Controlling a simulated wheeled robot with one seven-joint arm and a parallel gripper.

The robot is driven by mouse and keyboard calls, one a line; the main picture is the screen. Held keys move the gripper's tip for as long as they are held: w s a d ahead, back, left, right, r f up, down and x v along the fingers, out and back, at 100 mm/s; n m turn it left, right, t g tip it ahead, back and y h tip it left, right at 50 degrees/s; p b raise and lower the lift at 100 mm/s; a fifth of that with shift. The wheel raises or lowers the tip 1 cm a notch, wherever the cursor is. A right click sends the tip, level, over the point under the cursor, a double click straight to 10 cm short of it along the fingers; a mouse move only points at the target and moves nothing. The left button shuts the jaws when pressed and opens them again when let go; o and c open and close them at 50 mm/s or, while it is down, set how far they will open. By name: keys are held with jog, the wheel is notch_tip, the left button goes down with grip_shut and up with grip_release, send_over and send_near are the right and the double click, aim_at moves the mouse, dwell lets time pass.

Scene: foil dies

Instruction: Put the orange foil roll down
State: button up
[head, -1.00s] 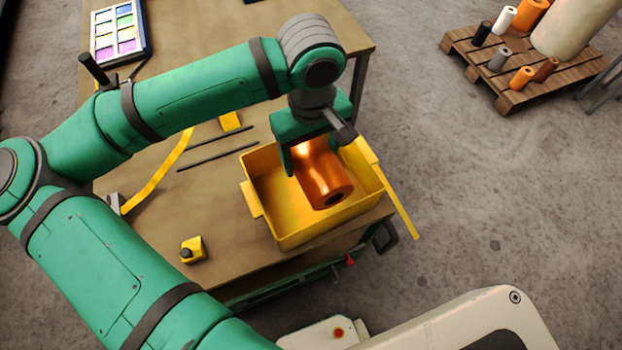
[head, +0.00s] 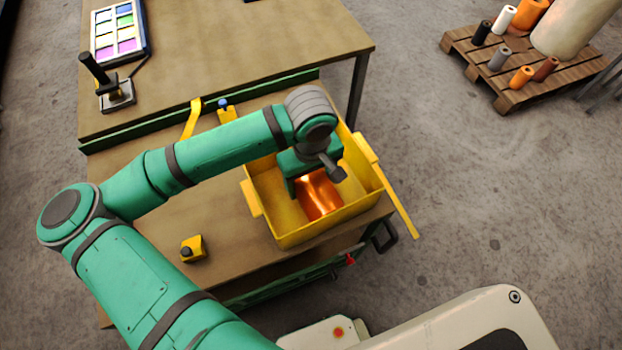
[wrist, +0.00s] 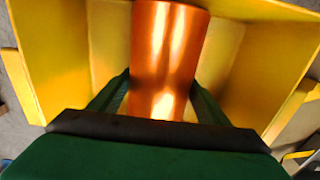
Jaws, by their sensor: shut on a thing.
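The orange foil roll (head: 319,194) is shiny and copper-orange, and it is down inside the yellow bin (head: 290,240) in the head view. My gripper (head: 314,185) is shut on the roll from above, one finger on each side. In the wrist view the roll (wrist: 165,55) lies between the two green fingers of my gripper (wrist: 162,98), with the yellow bin walls (wrist: 60,65) around it. Whether the roll touches the bin floor is hidden.
The bin stands at the right front of a brown workbench (head: 170,222). A yellow button box (head: 193,248) sits left of it. A pallet (head: 515,85) with several rolls stands on the floor.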

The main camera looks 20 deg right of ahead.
jog(key=shift+f, duration=0.1)
jog(key=o, duration=1.6)
jog(key=shift+o, duration=0.2)
notch_tip(320, 180, up, 12)
jog(key=shift+s+r, duration=0.1)
jog(key=shift+r, duration=0.05)
